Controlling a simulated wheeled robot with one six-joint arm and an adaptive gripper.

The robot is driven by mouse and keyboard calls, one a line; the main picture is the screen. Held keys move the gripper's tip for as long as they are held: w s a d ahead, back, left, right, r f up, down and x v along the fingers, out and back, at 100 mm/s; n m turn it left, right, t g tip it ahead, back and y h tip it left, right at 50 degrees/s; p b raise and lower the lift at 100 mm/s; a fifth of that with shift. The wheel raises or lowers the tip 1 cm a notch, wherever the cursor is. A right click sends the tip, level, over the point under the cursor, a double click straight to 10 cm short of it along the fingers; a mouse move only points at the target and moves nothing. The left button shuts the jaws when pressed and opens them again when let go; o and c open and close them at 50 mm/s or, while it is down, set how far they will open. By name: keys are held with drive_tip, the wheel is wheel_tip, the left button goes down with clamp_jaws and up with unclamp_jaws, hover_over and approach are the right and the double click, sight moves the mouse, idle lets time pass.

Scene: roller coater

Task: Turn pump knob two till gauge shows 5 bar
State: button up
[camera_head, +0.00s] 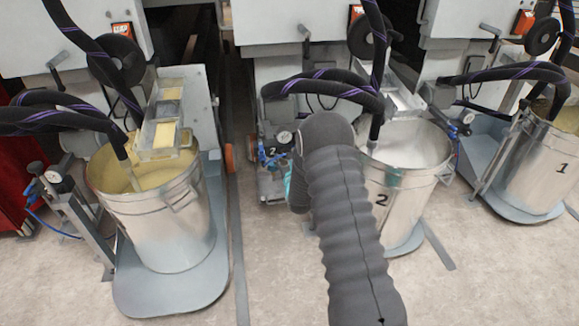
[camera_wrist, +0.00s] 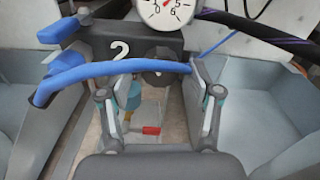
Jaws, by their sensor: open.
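Pump two's black knob (camera_wrist: 158,66) sits on a dark block marked "2" (camera_wrist: 120,50) in the wrist view. The blue hose (camera_wrist: 120,68) crosses in front of the block and partly covers the knob. The white gauge (camera_wrist: 168,10) is above the knob, its top cut off; part of a red needle shows, but its reading is unclear. My gripper (camera_wrist: 160,80) is open, its two fingers either side of the knob in the picture; contact cannot be told. In the head view the gauge (camera_head: 284,137) shows small, and my grey arm hides most of my gripper.
Bucket 2 (camera_head: 376,223) with white contents stands right of the pump, partly behind my arm. Another bucket (camera_head: 160,232) with yellow contents is at left, and bucket 1 (camera_head: 540,165) at right. Dark hoses (camera_head: 325,85) hang above. The front floor is clear.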

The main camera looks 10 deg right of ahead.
drive_tip(key=s, duration=1.1)
drive_tip(key=shift+s, duration=0.15)
